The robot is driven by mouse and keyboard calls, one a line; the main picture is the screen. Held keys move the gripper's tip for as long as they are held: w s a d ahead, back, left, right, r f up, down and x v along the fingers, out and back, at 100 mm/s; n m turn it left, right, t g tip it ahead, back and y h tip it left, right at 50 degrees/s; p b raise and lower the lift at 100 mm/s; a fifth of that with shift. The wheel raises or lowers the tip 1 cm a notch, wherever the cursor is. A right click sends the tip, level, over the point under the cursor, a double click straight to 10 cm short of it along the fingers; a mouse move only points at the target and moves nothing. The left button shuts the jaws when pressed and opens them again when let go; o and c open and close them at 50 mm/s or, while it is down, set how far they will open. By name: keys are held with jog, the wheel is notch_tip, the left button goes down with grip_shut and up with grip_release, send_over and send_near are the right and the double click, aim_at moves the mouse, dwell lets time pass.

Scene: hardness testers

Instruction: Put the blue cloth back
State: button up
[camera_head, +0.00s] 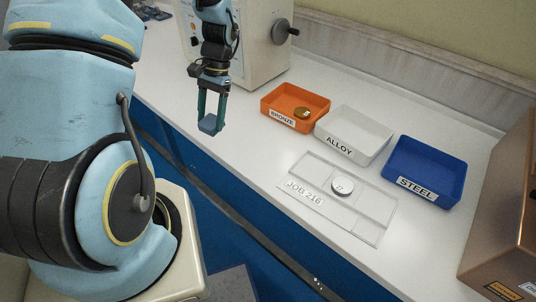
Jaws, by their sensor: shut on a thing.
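My gripper (211,120) hangs at the upper middle of the head view, fingers pointing down. It is shut on a small folded blue cloth (208,124) between its fingertips. The cloth appears above the bench's front edge, left of the orange tray. How high it is above the surface I cannot tell.
On the white bench stand an orange BRONZE tray (318,99) with a bronze disc (302,113), a white ALLOY tray (372,122) and a blue STEEL tray (428,166). A clear JOB 216 plate (365,222) bears a silver disc (343,186). A tester (262,45) stands behind my gripper.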

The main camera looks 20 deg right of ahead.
jog(key=s+d+r+m+t+y+b, duration=0.1)
jog(key=s+d+r+m+t, duration=0.1)
jog(key=s+d+m, duration=0.4)
jog(key=s+d+r+m+t+b, duration=0.2)
jog(key=s+d+m, duration=0.15)
jog(key=d, duration=0.35)
jog(key=shift+m, duration=0.65)
jog(key=f, duration=0.3)
jog(key=f+p, duration=0.1)
jog(key=f, duration=0.2)
jog(key=f+p, duration=0.1)
jog(key=f, duration=0.2)
jog(key=shift+w+d+f, duration=0.2)
jog(key=shift+d+f, duration=0.1)
jog(key=shift+d, duration=0.05)
jog(key=shift+f, duration=0.15)
jog(key=o, duration=1.3)
jog(key=b+v, duration=0.3)
jog(key=v, duration=0.9)
jog(key=w+a+r+n+h, duration=0.1)
jog(key=a+r+n+h, duration=0.1)
jog(key=a+n, duration=0.8)
jog(key=w+a+r+n+h, duration=0.1)
jog(key=a+n, duration=0.9)
jog(key=a, duration=1)
notch_tip(320, 180, up, 2)
jog(key=shift+w+h+p, duration=0.3)
jog(key=shift+w+h, duration=0.05)
jog(key=shift+h, duration=0.45)
jog(key=shift+a, duration=0.1)
